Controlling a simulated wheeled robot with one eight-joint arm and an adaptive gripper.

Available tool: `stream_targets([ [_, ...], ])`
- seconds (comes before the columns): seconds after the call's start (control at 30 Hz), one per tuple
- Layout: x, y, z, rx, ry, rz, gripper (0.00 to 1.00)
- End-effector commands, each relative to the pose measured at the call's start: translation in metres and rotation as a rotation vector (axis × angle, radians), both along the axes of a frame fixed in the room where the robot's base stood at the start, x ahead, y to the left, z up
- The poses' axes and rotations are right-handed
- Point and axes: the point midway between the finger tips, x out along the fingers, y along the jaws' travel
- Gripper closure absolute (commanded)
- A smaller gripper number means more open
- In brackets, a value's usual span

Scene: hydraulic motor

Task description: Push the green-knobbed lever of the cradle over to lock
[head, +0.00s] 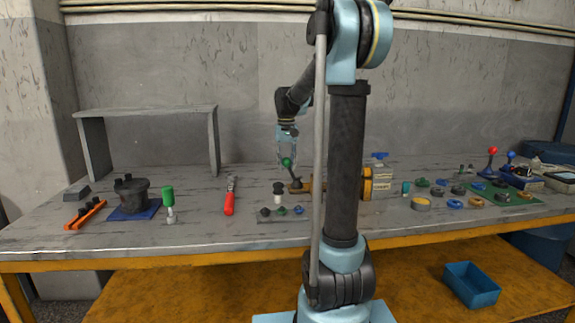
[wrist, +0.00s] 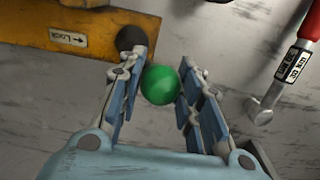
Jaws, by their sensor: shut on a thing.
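The lever's green knob (head: 287,162) shows in the head view below my gripper (head: 287,155), near the left end of the yellow cradle (head: 368,184). In the wrist view the green knob (wrist: 160,85) sits between the two fingers of my gripper (wrist: 162,70), which is shut on it. The yellow cradle (wrist: 60,22) fills the top left there. It bears a label (wrist: 68,37) reading "Lock" with an arrow pointing left. A dark round part (wrist: 130,38) shows at the cradle's edge, beside the left finger. The knob hides most of the lever's stem in the wrist view.
A red-handled wrench (head: 230,195) lies left of the cradle. A small rack (head: 282,214) with several knobs stands in front. My arm hides part of the cradle in the head view. A black motor part (head: 131,194) and a grey shelf (head: 150,110) are at the left.

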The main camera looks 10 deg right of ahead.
Motion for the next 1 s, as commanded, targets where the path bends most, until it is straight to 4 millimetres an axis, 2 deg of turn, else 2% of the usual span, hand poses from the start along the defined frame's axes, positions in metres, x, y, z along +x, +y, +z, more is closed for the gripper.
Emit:
stream_targets([
  [0.67,0.001,0.010,-0.006,0.004,-0.004,0.002,0.80],
  [1.0,0.001,0.018,-0.010,0.006,-0.003,0.004,0.75],
])
